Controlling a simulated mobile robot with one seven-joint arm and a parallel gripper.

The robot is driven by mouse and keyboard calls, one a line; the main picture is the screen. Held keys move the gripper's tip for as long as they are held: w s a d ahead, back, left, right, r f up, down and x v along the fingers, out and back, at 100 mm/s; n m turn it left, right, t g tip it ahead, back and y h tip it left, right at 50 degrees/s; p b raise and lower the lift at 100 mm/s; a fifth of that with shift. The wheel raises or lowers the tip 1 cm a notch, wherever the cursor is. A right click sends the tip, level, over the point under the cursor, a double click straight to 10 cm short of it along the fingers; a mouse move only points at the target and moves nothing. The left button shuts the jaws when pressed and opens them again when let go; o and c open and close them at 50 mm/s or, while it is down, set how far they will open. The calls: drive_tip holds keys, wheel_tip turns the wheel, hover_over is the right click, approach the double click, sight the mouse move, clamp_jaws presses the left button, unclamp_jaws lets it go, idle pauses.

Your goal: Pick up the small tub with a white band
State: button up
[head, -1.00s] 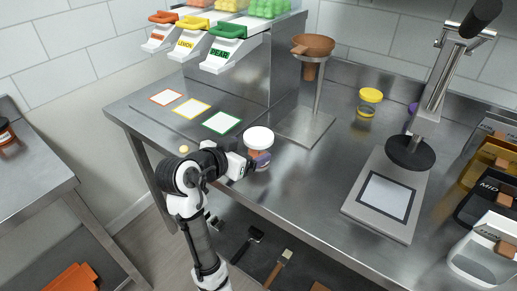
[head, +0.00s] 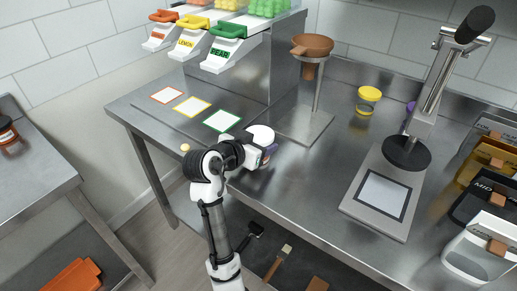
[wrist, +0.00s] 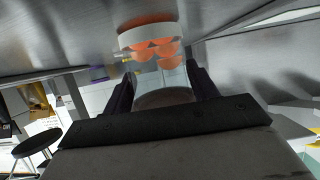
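The small tub (head: 262,134) stands near the front edge of the steel table in the head view, its white top showing above my gripper (head: 262,156), which hides much of its body. In the wrist view the tub (wrist: 148,36) shows a white band, orange pieces and a clear wall. My gripper (wrist: 161,92) has its dark fingers spread, one on each side of the tub's clear part. They look open; contact with the wall is not clear.
A yellow-lidded tub (head: 369,94) stands further back. A funnel stand (head: 313,50) is behind the small tub, and a press with a scale plate (head: 384,194) is to the right. Dispensers (head: 223,53) are at back left. The table between tub and press is clear.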

drive_tip(key=c, duration=0.3)
drive_tip(key=shift+c, duration=0.2)
drive_tip(key=shift+r, duration=0.1)
wheel_tip(320, 180, up, 20)
drive_tip(key=b, duration=0.1)
drive_tip(key=shift+b, duration=0.35)
